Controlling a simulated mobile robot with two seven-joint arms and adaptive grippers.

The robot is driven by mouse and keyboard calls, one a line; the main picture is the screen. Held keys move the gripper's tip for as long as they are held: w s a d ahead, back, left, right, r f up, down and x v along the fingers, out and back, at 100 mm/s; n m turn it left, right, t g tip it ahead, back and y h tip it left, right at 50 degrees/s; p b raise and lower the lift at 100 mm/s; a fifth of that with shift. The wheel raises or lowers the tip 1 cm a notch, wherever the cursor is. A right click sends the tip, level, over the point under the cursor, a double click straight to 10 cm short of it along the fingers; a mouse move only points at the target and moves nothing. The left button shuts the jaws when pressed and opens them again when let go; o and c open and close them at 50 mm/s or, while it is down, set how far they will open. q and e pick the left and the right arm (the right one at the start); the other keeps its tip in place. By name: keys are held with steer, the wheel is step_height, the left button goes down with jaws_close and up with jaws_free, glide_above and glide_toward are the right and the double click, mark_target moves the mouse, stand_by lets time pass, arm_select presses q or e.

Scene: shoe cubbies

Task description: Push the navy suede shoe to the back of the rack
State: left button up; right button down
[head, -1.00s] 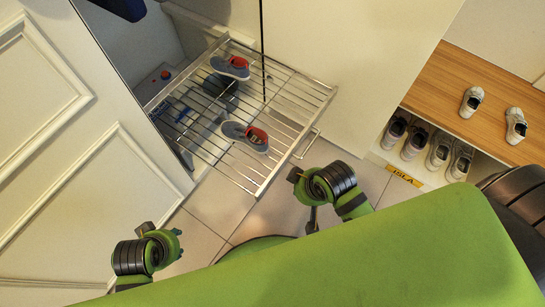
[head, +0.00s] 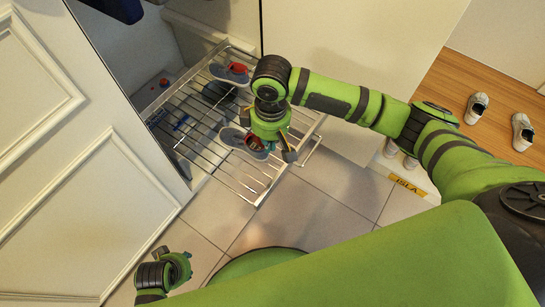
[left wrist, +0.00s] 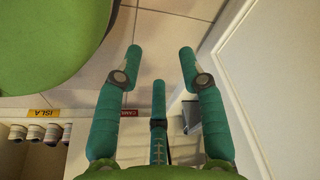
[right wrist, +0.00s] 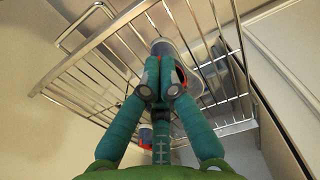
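Two blue-grey shoes with red linings lie on the pulled-out wire rack (head: 222,178): a front shoe (head: 232,137) and a back shoe (head: 228,72). Which is the navy suede one is not certain. My right gripper (head: 264,148) is over the front shoe's red opening and partly hides it. In the right wrist view its fingertips (right wrist: 161,88) are together, close to that shoe (right wrist: 163,48); contact cannot be told. My left gripper (head: 178,268) is low at the lower left, away from the rack; the left wrist view shows its fingers (left wrist: 160,58) apart and empty.
A dark object (head: 215,90) lies below the rack's bars. White door panels (head: 70,190) stand left. On the right, a wooden shelf (head: 470,75) bears white shoes (head: 477,107), above a cubby labelled ISLA (head: 408,186). Tiled floor is clear before the rack.

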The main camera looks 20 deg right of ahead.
mark_target(272, 165)
steer(key=f+b, duration=0.1)
steer(key=f, duration=0.1)
steer(key=f+b, duration=0.1)
steer(key=f, duration=0.2)
steer(key=d+f+b, duration=0.1)
steer(key=f, duration=0.2)
steer(key=shift+w+f, duration=0.25)
steer(key=shift+f+b, duration=0.3)
steer(key=shift+f, duration=0.2)
arm_select(q)
step_height(272, 165, up, 8)
steer(key=w, duration=0.1)
steer(key=shift+t, duration=0.3)
steer(key=shift+r, duration=0.1)
